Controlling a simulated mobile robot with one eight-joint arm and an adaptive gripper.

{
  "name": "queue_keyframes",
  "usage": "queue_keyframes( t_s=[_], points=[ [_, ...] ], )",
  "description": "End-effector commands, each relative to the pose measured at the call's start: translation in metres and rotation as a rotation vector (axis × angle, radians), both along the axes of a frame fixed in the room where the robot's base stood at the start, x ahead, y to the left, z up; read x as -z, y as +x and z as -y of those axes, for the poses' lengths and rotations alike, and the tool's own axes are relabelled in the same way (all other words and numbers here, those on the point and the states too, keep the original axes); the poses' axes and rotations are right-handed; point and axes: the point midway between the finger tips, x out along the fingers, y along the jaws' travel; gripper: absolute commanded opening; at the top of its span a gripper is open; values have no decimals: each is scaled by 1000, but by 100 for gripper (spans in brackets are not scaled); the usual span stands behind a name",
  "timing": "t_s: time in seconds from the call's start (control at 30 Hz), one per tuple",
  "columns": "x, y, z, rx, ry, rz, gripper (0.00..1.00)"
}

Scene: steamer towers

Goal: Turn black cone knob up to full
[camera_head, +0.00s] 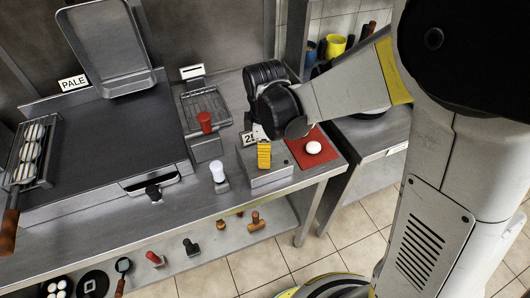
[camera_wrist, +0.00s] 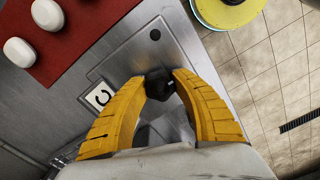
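The black cone knob (camera_wrist: 158,84) shows in the wrist view between the tips of my gripper's yellow fingers (camera_wrist: 160,78). Both fingertips appear to touch its sides. The knob sits at a steel control box (camera_head: 270,178) near the counter's front edge. In the head view my gripper (camera_head: 264,160) points down at this box, and its fingers hide the knob. I cannot read a pointer or scale on the knob. A small dark round part (camera_wrist: 155,35) lies on the steel plate beyond the knob.
A red mat (camera_head: 324,158) with a white piece (camera_head: 313,147) lies right of the box. A number card (camera_head: 248,138) stands close behind.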

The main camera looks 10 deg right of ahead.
Motion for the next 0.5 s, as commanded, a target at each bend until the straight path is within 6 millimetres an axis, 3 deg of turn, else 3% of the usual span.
queue_keyframes(
  t_s=[0.13,0.4,0.5],
  points=[
    [0,0,0,62,0,0,0],
    [1,0,0,500,0,0,0],
    [1,0,0,585,0,0,0]
  ],
)
